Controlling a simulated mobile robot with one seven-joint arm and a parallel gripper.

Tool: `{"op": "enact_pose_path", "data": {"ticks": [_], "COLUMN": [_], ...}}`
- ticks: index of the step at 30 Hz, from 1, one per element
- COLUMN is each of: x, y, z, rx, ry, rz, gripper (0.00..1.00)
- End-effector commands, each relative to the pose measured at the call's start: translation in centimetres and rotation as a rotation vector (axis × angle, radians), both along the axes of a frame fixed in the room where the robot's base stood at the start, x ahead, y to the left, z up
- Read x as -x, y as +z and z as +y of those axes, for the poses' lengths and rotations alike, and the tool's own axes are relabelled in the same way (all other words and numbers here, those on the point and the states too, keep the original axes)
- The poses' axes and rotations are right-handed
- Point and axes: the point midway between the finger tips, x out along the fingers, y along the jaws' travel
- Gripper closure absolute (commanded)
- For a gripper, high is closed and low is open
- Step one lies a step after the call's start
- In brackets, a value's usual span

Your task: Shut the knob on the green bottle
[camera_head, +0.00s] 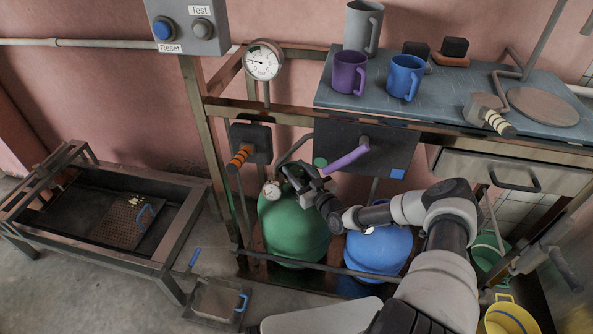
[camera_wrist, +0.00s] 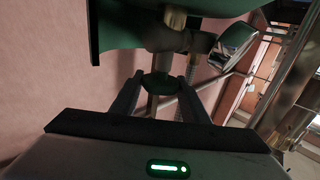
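The green bottle (camera_head: 292,228) stands upright under the bench, with a small gauge (camera_head: 271,190) at its top left. My gripper (camera_head: 301,179) is at the top of this bottle and hides its valve in the head view. In the wrist view the bottle (camera_wrist: 115,35) fills the upper edge. A small dark green knob (camera_wrist: 161,86) on its brass valve (camera_wrist: 174,20) lies between the two fingers of my gripper (camera_wrist: 163,82). The fingers stand apart, one on each side of the knob, with what looks like a narrow gap.
A blue bottle (camera_head: 378,249) stands to the right, behind my arm. A purple lever (camera_head: 346,159) juts out just above my gripper. A rail (camera_head: 330,268) crosses in front of the bottles. A large gauge (camera_head: 263,61) and an orange-striped handle (camera_head: 240,157) are above left.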

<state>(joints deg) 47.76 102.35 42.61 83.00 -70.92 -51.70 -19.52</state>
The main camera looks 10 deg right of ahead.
Motion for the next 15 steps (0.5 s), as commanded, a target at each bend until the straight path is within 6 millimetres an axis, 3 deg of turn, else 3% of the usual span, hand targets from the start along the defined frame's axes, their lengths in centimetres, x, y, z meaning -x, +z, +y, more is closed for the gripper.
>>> {"op": "enact_pose_path", "data": {"ticks": [15], "x": [0.15], "y": [0.23], "z": [0.23], "rx": [-0.003], "ry": [-0.137], "rz": [0.003], "gripper": [0.81]}}
